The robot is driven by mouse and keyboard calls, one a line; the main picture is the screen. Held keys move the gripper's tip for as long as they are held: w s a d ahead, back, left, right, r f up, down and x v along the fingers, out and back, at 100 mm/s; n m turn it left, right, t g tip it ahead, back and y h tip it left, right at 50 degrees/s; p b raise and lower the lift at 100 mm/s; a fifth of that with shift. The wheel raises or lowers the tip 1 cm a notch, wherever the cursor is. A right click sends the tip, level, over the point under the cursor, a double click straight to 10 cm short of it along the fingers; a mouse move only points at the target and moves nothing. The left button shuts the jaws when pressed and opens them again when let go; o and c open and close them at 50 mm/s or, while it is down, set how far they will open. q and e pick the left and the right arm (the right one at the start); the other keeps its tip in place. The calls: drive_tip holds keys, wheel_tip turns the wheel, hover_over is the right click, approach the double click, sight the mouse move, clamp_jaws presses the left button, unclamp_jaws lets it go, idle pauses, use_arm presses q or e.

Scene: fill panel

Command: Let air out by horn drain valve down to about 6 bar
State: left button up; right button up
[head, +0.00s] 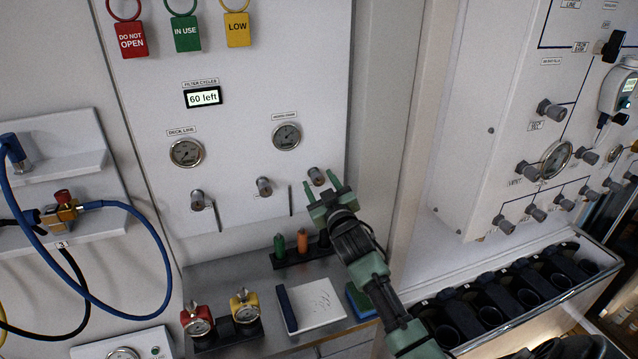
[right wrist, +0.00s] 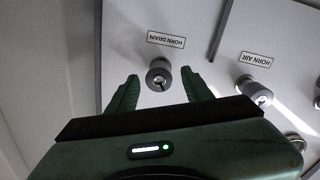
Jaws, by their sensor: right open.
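The horn drain valve (right wrist: 159,74) is a small grey round knob on the white panel, its label upside down above it in the right wrist view. In the head view the same knob (head: 316,176) is the rightmost of three in a row. My right gripper (head: 327,192) is open, its green fingers just in front of the knob. In the right wrist view the fingers (right wrist: 160,80) lie on either side of the knob, apart from it. A round gauge (head: 287,136) sits above the valves; its needle is too small to read. My left gripper is not in view.
The horn air valve (right wrist: 255,91) is beside the drain valve. A deck line gauge (head: 186,153) and its valve (head: 198,200) are further left. Below stands a metal shelf (head: 225,272) with pens, a notepad (head: 314,305) and small gauges. A second panel (head: 500,110) stands right.

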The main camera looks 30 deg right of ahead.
drive_tip(key=b+v, duration=0.2)
drive_tip(key=v, duration=0.5)
drive_tip(key=shift+s, duration=0.1)
idle(7.2)
